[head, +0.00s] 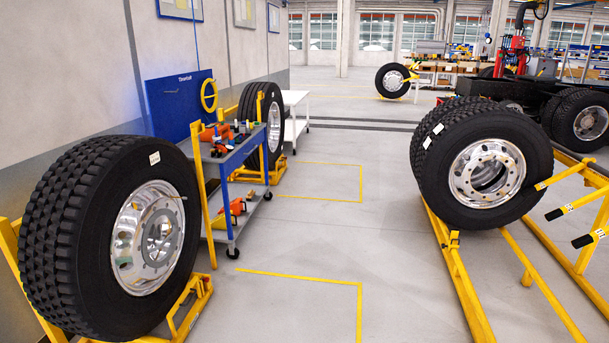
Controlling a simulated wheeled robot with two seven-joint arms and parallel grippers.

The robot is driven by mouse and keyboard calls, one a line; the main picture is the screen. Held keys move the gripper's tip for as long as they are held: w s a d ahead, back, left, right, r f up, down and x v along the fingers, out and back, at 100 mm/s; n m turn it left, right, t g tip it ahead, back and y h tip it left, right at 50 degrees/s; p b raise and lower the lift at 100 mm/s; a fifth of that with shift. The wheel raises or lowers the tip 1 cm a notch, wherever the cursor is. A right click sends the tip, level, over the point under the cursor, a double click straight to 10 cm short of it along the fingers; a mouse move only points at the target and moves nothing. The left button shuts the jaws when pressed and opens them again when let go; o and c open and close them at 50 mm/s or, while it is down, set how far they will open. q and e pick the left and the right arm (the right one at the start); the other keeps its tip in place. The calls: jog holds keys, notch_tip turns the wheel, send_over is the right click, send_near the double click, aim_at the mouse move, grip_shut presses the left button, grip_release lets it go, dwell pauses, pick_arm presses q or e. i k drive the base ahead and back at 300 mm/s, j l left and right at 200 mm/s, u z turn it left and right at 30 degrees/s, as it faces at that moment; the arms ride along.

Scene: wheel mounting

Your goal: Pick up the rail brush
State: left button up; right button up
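I cannot make out a rail brush for certain in the head view. A blue tool cart (231,165) stands left of the middle, between two large wheels. Several small tools, orange, red and dark, lie on its top, too small to tell apart. An orange tool (237,207) lies on its lower shelf. Neither of my grippers shows in this view.
A large wheel (75,225) on a yellow stand is at the near left, another wheel (247,115) behind the cart. Two wheels (440,165) stand on a yellow rail rack (460,290) at right. The grey floor (300,235) between is clear.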

aim_at(250, 195)
jog(key=i, duration=3.7)
jog(key=i+u, duration=0.1)
jog(key=i, duration=0.35)
jog(key=i+l+u, duration=0.1)
jog(key=i, duration=0.35)
jog(key=i+l+u, duration=0.1)
jog(key=i, duration=0.4)
jog(key=i+l+u, duration=0.1)
jog(key=i, duration=0.35)
